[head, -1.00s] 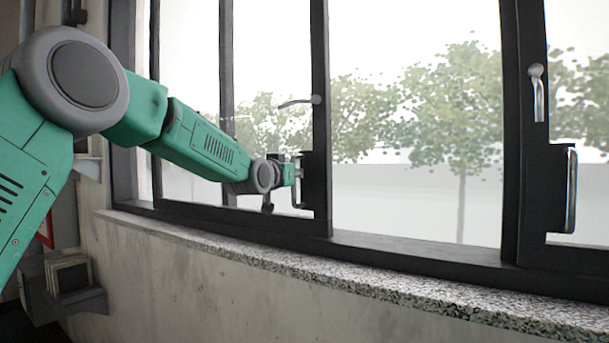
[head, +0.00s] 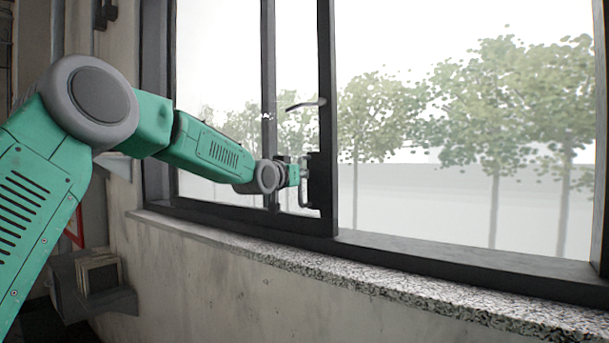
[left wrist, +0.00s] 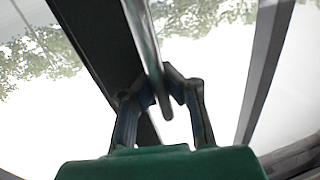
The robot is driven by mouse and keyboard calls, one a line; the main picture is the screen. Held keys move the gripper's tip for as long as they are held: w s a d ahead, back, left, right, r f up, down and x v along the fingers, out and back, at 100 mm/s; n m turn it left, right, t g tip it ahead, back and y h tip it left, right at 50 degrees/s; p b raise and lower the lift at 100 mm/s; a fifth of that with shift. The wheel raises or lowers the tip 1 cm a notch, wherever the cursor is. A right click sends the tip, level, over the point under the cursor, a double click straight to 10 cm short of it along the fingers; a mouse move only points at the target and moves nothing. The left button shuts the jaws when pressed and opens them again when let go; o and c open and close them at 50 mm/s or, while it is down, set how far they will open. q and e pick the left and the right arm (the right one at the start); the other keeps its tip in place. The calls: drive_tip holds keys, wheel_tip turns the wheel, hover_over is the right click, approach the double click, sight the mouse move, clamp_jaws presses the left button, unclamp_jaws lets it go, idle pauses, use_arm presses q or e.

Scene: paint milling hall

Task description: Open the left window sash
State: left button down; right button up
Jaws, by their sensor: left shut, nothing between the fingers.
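The left window sash (head: 327,120) is a dark-framed glass pane. It stands slid leftward, with a wide clear gap to the right of its stile. An upright bar handle (head: 303,185) is on a dark plate on that stile, and a curved lever (head: 306,104) sits above it. My left gripper (head: 301,172) is at the bar handle, its fingers shut with nothing gripped between them. In the left wrist view, the fingertips (left wrist: 172,82) meet close beside the handle bar (left wrist: 153,60), which crosses in front of them. Whether they touch it I cannot tell. My right gripper is out of view.
A speckled stone sill (head: 380,285) runs below the window. A fixed upright bar (head: 268,80) stands behind the sash glass. A dark upright (head: 602,200) bounds the opening at the right. A wall shelf with a small box (head: 97,275) is at lower left.

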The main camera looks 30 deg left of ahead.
use_arm(q)
drive_tip(key=shift+a+r, duration=0.1)
drive_tip(key=shift+a, duration=0.45)
drive_tip(key=c, duration=1.6)
unclamp_jaws()
drive_tip(key=a, duration=0.3)
drive_tip(key=shift+s+a, duration=0.1)
drive_tip(key=shift+s, duration=0.25)
drive_tip(key=shift+s+d, duration=0.5)
drive_tip(key=shift+s, duration=1.45)
drive_tip(key=shift+s+d, duration=0.45)
drive_tip(key=shift+s, duration=1.45)
drive_tip(key=shift+s+d, duration=0.5)
drive_tip(key=shift+s, duration=1.45)
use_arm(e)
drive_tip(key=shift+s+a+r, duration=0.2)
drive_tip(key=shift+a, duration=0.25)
